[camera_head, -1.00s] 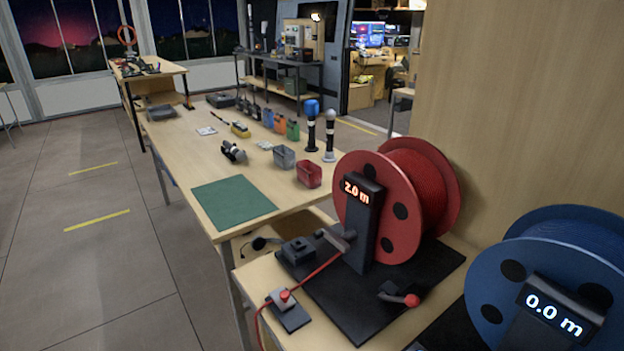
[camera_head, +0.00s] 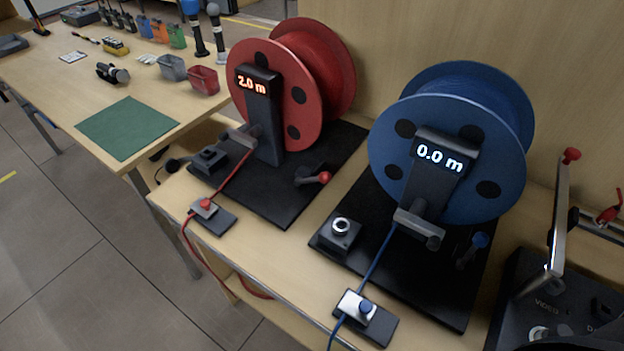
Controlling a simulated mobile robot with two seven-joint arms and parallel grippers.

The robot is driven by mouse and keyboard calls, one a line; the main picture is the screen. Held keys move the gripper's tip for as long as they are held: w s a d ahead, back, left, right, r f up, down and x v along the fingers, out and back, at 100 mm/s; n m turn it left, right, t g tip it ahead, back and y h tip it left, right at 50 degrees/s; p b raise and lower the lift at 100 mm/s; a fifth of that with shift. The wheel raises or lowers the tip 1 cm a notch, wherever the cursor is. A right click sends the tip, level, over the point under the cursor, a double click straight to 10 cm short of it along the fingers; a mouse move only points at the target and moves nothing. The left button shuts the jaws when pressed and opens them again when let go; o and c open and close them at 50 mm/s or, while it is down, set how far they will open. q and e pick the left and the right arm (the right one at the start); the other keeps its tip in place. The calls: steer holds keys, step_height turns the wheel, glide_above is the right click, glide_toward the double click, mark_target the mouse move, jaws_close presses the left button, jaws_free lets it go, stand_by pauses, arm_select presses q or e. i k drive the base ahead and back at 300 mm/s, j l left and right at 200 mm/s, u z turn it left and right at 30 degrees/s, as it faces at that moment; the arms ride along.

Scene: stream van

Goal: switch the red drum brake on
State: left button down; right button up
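The red drum (camera_head: 305,85) stands on a black base plate (camera_head: 289,209) on the wooden bench. Its display post (camera_head: 265,119) reads 2.0 m. A small lever with a red knob (camera_head: 324,178), which looks like the brake, sits low at the front right of the drum. Its handle points right and lies nearly flat; I cannot tell whether this is on or off. A red cable runs from the drum through a clamp block with a red button (camera_head: 205,204) and hangs over the bench's front edge. Neither of my grippers shows.
A blue drum (camera_head: 450,140) reading 0.0 m stands to the right, with a blue-knobbed lever (camera_head: 480,241) and a blue-buttoned clamp block (camera_head: 366,308). A dark device with an upright red-tipped lever (camera_head: 559,220) is at far right. A green mat (camera_head: 127,127) lies on the left table.

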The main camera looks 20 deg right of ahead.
mark_target(312, 180)
steer(key=k+j, duration=0.1)
steer(key=j, duration=0.4)
steer(key=k+j+z, duration=0.1)
steer(key=j, duration=0.4)
steer(key=k+j, duration=0.1)
steer(key=j, duration=0.35)
steer(key=k+j+z, duration=0.1)
steer(key=j, duration=0.4)
